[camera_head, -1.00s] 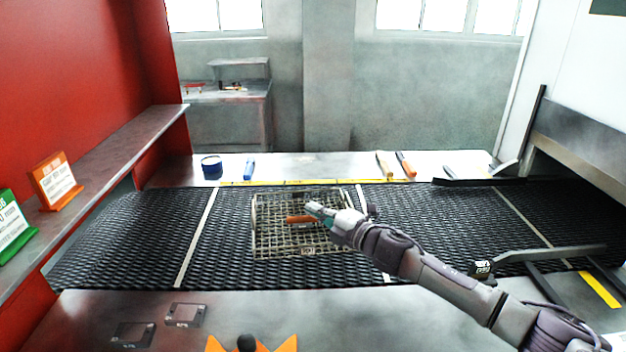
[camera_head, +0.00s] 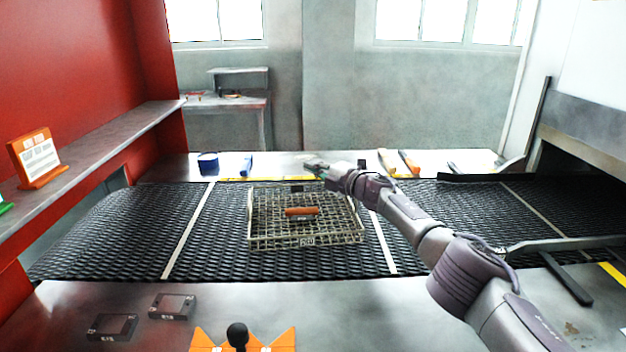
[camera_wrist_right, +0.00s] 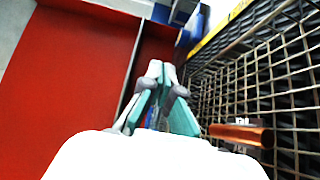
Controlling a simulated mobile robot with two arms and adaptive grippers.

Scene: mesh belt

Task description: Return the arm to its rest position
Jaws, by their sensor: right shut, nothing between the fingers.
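My right gripper (camera_head: 316,169) is above the far edge of the mesh belt, just behind and above the wire basket. Its fingers are shut and empty; the closed teal fingertips also show in the right wrist view (camera_wrist_right: 160,90). The wire basket (camera_head: 262,241) sits on the belt with a short copper-coloured cylinder (camera_head: 302,211) in it. In the right wrist view the cylinder (camera_wrist_right: 240,133) lies to the right of the fingers, apart from them. My left gripper is not in view.
The black mesh belt (camera_head: 120,225) runs left to right, with a metal ledge behind holding a blue round container (camera_head: 207,163) and several handled tools. A red wall (camera_head: 70,70) with a shelf stands left.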

